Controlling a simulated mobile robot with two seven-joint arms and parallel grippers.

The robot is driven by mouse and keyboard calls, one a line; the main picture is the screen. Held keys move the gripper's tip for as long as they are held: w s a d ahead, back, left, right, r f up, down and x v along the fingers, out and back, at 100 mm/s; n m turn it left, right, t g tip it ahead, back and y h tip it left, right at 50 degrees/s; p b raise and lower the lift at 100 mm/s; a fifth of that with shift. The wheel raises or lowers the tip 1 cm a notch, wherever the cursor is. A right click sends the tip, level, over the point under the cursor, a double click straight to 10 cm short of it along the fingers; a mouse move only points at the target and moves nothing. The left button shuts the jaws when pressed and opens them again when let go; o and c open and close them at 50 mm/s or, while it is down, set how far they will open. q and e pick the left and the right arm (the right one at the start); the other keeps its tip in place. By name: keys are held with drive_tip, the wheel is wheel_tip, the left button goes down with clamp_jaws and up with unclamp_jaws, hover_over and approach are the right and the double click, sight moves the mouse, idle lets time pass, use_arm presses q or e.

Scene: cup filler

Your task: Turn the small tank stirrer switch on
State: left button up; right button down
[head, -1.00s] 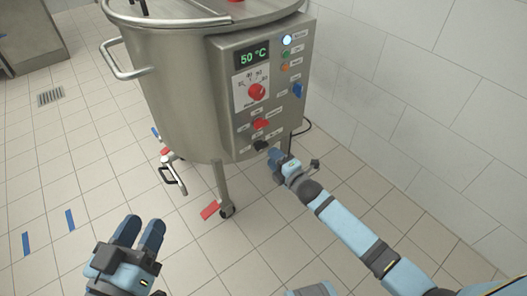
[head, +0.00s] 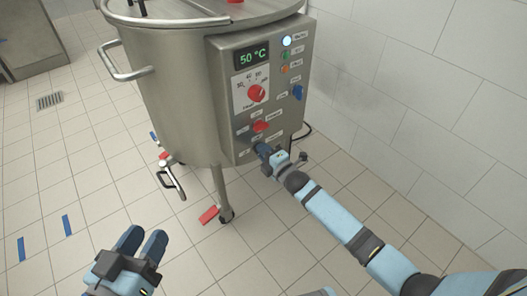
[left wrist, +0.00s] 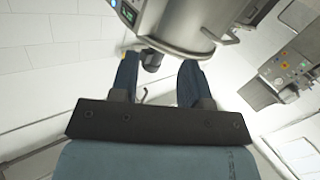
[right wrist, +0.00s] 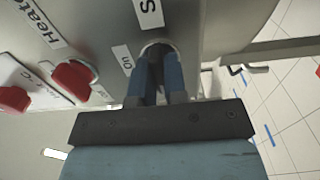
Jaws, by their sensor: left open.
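The steel tank (head: 170,85) carries a control panel (head: 225,120) on its front right. The small tank stirrer switch sits low on this panel, and my right gripper (head: 262,152) hides its knob in the head view. In the right wrist view the right fingers (right wrist: 160,62) reach the switch's round base (right wrist: 157,45), close together around the knob, which is mostly hidden between them. An "On" label (right wrist: 127,62) is to the left of the base there. My left gripper (head: 143,243) is open and empty, low over the floor, away from the tank.
A red switch (head: 261,127) is just above the right gripper, with a red dial (head: 257,93) and a blue switch (head: 297,92) higher up. A drain valve (head: 170,180) and a wheeled leg (head: 222,195) stand below the tank.

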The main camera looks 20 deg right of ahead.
use_arm(q)
drive_tip(key=shift+r, duration=0.15)
wheel_tip(320, 180, up, 9)
drive_tip(key=t+p, duration=0.4)
drive_tip(key=p, duration=0.2)
drive_tip(key=f+g+p, duration=0.1)
drive_tip(key=a+f+y+p, duration=0.1)
drive_tip(key=f, duration=0.1)
drive_tip(key=a+f+n+g+y+p, duration=0.1)
drive_tip(key=f, duration=0.1)
drive_tip(key=shift+a+f+g, duration=0.1)
drive_tip(key=shift+a+g, duration=0.1)
drive_tip(key=shift+g, duration=0.1)
use_arm(e)
drive_tip(key=m, duration=1.7)
drive_tip(key=shift+m, duration=0.3)
use_arm(q)
drive_tip(key=shift+a+f, duration=0.1)
drive_tip(key=shift+f, duration=0.1)
use_arm(e)
drive_tip(key=shift+m, duration=0.3)
drive_tip(key=c, duration=1.2)
unclamp_jaws()
drive_tip(key=shift+o, duration=0.2)
